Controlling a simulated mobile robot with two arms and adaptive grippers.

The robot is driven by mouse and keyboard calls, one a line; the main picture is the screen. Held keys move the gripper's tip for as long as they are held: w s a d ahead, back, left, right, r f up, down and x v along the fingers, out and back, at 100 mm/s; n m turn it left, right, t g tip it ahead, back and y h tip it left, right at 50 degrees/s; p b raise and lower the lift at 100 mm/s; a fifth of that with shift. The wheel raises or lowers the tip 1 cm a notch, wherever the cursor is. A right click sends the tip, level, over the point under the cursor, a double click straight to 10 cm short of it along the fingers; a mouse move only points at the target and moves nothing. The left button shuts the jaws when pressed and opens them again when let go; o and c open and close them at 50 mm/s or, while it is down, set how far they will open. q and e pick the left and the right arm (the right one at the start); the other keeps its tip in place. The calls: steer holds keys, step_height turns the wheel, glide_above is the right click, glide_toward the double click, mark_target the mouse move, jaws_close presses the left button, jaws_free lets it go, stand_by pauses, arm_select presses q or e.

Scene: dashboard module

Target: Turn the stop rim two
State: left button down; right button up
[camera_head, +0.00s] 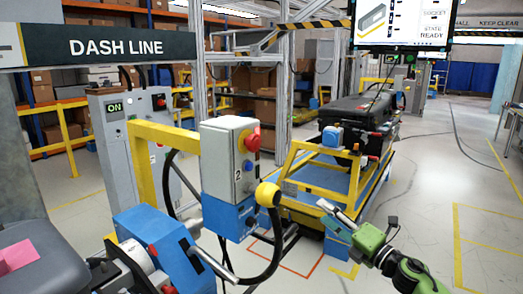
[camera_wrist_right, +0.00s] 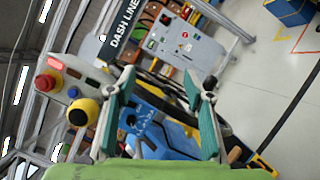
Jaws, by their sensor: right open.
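The grey control box marked 2 (camera_head: 228,160) stands upright on a blue base in the middle of the head view. Its red stop knob (camera_head: 250,138) faces right, with a blue button (camera_head: 249,165) below it. In the right wrist view the red knob (camera_wrist_right: 45,82) is at the left, outside the fingers. My right gripper (camera_head: 360,213) is open and empty, apart from the box, to its lower right. The wrist view shows its two fingers (camera_wrist_right: 158,85) spread with nothing held between them. My left gripper cannot be made out.
A yellow frame (camera_head: 160,135) stands left of the box. A blue cart (camera_head: 375,190) carries a black case (camera_head: 358,112) behind. Floor at right is clear.

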steer(key=s+a+r+n+g+y+b, duration=0.1)
steer(key=s+a+r+n+g+y, duration=0.15)
steer(key=r+n, duration=0.45)
steer(key=s+a+r+n+g+y, duration=0.1)
steer(key=s+a+r+n+y, duration=0.2)
steer(key=r, duration=0.6)
steer(key=n+g+h, duration=0.1)
steer(key=n+g, duration=0.1)
steer(key=n, duration=0.8)
glide_toward(258, 142)
steer(key=shift+m, duration=0.3)
steer(key=p+x, duration=0.4)
steer(key=x, duration=0.3)
steer(key=shift+w+a+r+p, duration=0.1)
steer(key=shift+w+a+p, duration=0.05)
steer(key=shift+a+p, duration=0.2)
steer(key=shift+w+a, duration=0.35)
steer(key=shift+a, duration=0.05)
